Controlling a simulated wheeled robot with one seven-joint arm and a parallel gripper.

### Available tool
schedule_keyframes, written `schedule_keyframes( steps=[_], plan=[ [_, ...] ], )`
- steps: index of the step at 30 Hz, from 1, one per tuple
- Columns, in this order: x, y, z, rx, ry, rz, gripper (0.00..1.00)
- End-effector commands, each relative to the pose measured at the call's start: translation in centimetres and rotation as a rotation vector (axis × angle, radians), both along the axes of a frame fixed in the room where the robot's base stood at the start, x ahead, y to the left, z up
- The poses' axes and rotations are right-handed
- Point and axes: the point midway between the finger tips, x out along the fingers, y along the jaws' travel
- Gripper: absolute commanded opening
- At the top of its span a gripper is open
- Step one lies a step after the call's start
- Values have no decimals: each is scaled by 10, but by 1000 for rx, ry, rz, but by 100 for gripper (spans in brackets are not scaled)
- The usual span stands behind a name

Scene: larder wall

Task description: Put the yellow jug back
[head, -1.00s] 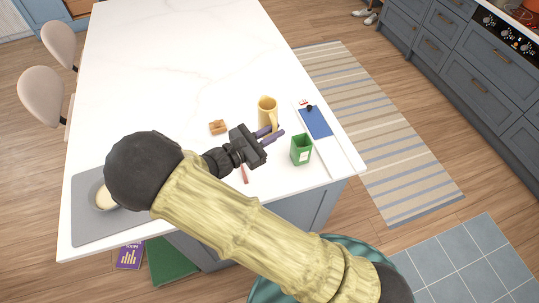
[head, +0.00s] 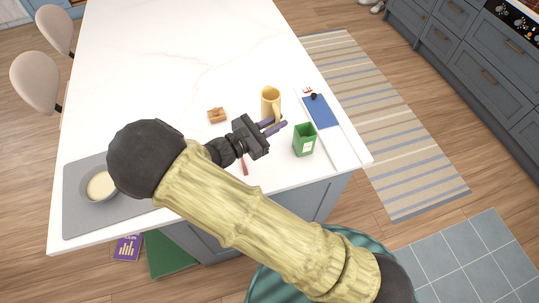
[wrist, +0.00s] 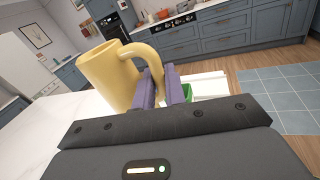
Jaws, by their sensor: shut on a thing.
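The yellow jug (head: 270,99) is at the right part of the white island top in the head view. It also shows large in the wrist view (wrist: 103,78), a little tilted in that picture, with its handle toward me. My gripper (head: 276,127) has purple fingers, which also show in the wrist view (wrist: 164,88). They are shut on the jug's handle. I cannot tell whether the jug's base touches the island top.
A green box (head: 304,141) stands close to the right of my gripper. A blue board (head: 320,111) lies on a white strip beyond it. A small brown block (head: 216,116) lies left of the jug. A bowl (head: 101,187) sits on a grey mat (head: 80,218). The far island top is clear.

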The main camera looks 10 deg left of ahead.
Motion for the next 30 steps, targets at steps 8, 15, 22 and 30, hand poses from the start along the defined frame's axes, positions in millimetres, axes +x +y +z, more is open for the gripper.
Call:
schedule_keyframes(
  steps=[8, 15, 22, 30],
  plan=[
    [0, 0, -49, 0, -1, -1, 0],
    [-1, 3, -56, 1, -2, 6, 0],
    [-1, 3, -55, 0, -1, 6, 0],
    [-1, 2, -76, -5, 0, 5, 0]
  ],
)
